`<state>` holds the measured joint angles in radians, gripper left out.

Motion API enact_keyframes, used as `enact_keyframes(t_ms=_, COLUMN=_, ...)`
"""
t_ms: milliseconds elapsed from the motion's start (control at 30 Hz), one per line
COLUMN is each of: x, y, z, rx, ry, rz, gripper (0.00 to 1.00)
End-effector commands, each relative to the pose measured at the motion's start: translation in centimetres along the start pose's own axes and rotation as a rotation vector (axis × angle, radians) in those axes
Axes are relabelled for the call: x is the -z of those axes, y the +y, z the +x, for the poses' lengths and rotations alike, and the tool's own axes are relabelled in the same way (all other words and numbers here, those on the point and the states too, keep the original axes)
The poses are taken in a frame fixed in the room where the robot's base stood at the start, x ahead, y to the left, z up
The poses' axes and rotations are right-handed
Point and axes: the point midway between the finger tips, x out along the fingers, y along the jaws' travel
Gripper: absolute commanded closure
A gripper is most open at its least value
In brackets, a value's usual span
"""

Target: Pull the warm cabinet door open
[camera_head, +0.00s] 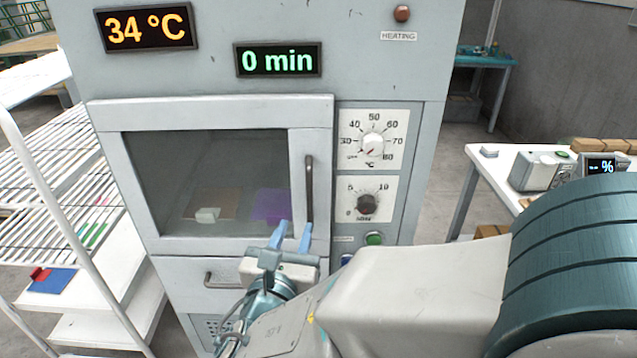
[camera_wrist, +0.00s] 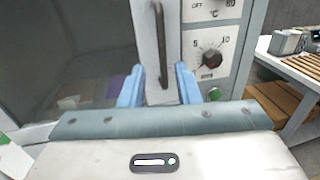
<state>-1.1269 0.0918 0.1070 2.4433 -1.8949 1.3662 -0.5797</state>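The warm cabinet (camera_head: 420,70) stands in front of me, grey, with displays reading 34 °C and 0 min. Its door (camera_head: 107,115) has a dark window and looks closed. A dark vertical handle (camera_head: 309,190) is on the door's right side; it also shows in the wrist view (camera_wrist: 161,45). My gripper (camera_head: 292,232) is at the handle's lower end. In the wrist view its two blue fingers (camera_wrist: 160,84) are apart, one on each side of the handle's line, with a visible gap. I cannot tell whether either finger touches the handle.
Temperature and timer dials (camera_head: 367,204) and a green button (camera_head: 374,239) sit right of the door. A drawer with a handle (camera_head: 222,280) is below. A white wire rack (camera_head: 60,170) stands close on the left. A white table (camera_head: 490,165) with a meter stands at right.

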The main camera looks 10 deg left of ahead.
Motion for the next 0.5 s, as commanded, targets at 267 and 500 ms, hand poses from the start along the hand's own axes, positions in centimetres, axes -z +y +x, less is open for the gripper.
enact_keyframes(t_ms=267, x=-0.1, y=-0.2, z=6.1, rx=0.008, ry=0.002, rz=0.0, gripper=0.7)
enact_keyframes(t_ms=500, x=-0.1, y=-0.2, z=10.2, rx=0.007, ry=0.002, rz=0.002, gripper=0.7)
